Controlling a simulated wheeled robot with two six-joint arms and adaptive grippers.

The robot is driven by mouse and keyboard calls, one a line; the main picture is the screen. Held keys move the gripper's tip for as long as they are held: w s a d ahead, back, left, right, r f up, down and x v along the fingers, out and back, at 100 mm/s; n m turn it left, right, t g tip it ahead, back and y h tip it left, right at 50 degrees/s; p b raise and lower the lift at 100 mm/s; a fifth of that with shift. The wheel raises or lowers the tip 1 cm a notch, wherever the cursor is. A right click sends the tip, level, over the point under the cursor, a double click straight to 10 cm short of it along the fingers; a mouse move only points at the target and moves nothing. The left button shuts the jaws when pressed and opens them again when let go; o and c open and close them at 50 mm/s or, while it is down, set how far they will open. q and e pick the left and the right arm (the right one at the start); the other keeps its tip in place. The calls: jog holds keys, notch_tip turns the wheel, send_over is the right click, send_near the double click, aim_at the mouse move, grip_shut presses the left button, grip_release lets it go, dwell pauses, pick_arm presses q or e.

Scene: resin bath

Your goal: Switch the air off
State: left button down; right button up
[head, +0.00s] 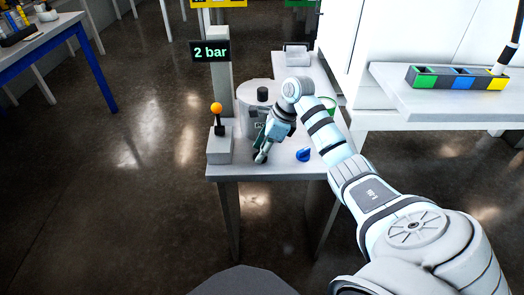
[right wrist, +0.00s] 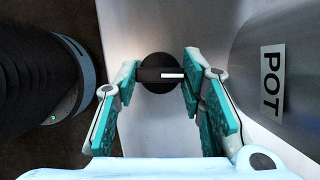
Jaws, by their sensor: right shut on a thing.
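A round black knob (right wrist: 157,60) with a bar across it and a white mark on the bar shows in the right wrist view. The white mark lies level across the picture. My right gripper (right wrist: 160,80) has its teal fingers on both sides of this bar and is shut on it. In the head view my right gripper (head: 262,154) reaches down at the front of the bench, before the pot, and hides the knob. A black sign (head: 210,51) on a grey post reads "2 bar". My left gripper is not in view.
The grey pot (head: 247,91) with a black lid knob stands behind my gripper; its label (right wrist: 271,80) reads "POT". A lever with an orange ball (head: 216,108) stands on a grey box (head: 219,148) to the left. A blue object (head: 304,155) lies to the right.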

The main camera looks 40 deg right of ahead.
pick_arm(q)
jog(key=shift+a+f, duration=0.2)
pick_arm(e)
jog(key=shift+n, duration=0.6)
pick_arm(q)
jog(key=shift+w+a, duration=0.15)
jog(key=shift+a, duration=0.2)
pick_arm(e)
jog(key=o, duration=1)
jog(key=shift+o, duration=0.7)
jog(key=shift+g, duration=0.3)
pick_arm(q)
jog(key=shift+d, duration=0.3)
pick_arm(e)
jog(key=v, duration=0.7)
jog(key=shift+d+r, duration=0.2)
